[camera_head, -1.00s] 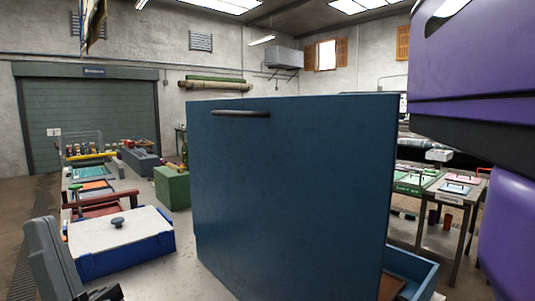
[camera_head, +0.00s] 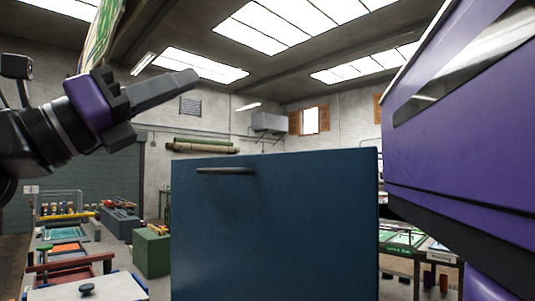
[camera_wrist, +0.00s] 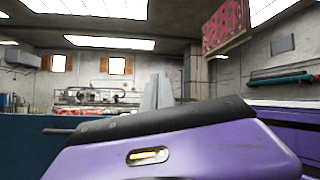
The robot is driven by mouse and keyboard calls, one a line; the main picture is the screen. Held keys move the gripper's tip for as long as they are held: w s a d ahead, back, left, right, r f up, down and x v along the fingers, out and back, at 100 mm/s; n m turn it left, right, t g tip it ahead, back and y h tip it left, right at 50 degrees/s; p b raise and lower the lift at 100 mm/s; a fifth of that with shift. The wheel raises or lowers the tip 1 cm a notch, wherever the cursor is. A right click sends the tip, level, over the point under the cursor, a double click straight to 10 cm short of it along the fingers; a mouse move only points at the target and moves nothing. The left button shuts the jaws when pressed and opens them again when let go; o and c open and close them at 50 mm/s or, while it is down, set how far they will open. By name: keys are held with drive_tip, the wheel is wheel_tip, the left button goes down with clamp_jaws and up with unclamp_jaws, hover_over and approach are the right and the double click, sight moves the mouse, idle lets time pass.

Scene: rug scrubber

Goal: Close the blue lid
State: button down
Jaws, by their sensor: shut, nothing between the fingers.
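The blue lid (camera_head: 275,225) stands upright and open in the middle of the head view, with a dark bar handle (camera_head: 225,170) near its top left. In the wrist view a strip of the blue lid (camera_wrist: 25,150) shows at the lower left, with the handle's end beside my gripper. My gripper (camera_head: 190,80) is at the upper left of the head view, above and left of the lid, apart from it. Its fingers are together and empty, pointing right. The box under the lid is out of view now.
A white-topped box (camera_head: 95,288) with a dark knob is at the lower left. A green box (camera_head: 152,252) stands left of the lid. A table with green boards (camera_head: 405,240) is behind at the right. The air above the lid is free.

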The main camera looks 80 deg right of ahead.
drive_tip(key=s+d+m+t+y, duration=0.1)
drive_tip(key=s+d+t+y, duration=0.3)
drive_tip(key=d+t, duration=0.15)
drive_tip(key=t+y, duration=0.2)
approach(280, 154)
drive_tip(key=shift+m+y, duration=0.3)
drive_tip(key=x, duration=0.5)
drive_tip(key=shift+d, duration=0.25)
drive_tip(key=shift+s+d, duration=0.3)
drive_tip(key=shift+d, duration=0.1)
drive_tip(key=shift+d, duration=0.1)
